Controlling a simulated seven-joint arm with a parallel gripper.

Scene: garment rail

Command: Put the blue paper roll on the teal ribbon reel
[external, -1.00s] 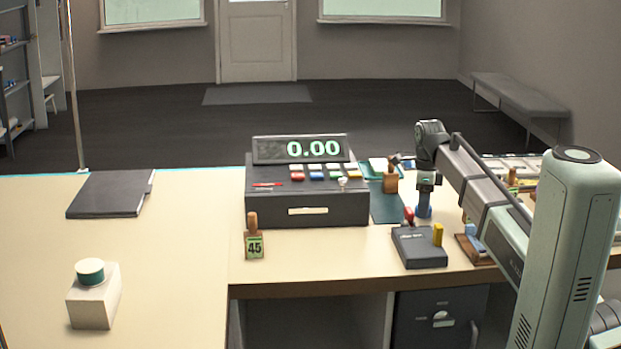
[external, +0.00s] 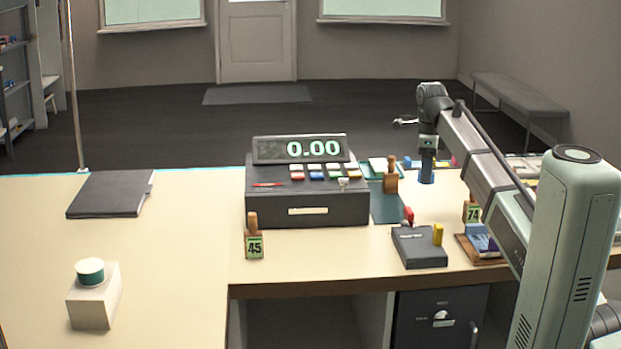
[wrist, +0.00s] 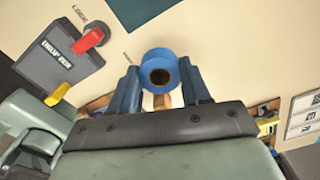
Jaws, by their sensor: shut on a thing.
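The blue paper roll (external: 427,171) is held upright in my gripper (external: 427,156), raised above the counter at the right. In the wrist view the roll (wrist: 160,57) sits between the two blue fingers of my gripper (wrist: 160,85), and its dark centre hole shows. The teal ribbon reel (external: 90,272), with a pale top, lies flat on a cream block (external: 91,307) at the front left of the counter. My gripper is far to the right of the reel and farther back.
A cash register (external: 306,208) with a raised display (external: 300,149) stands between roll and reel. A number 45 stand (external: 254,240), wooden-handled stamp (external: 391,176), and dark box (external: 419,247) are nearby. A black folder (external: 108,194) lies back left. Left counter is mostly clear.

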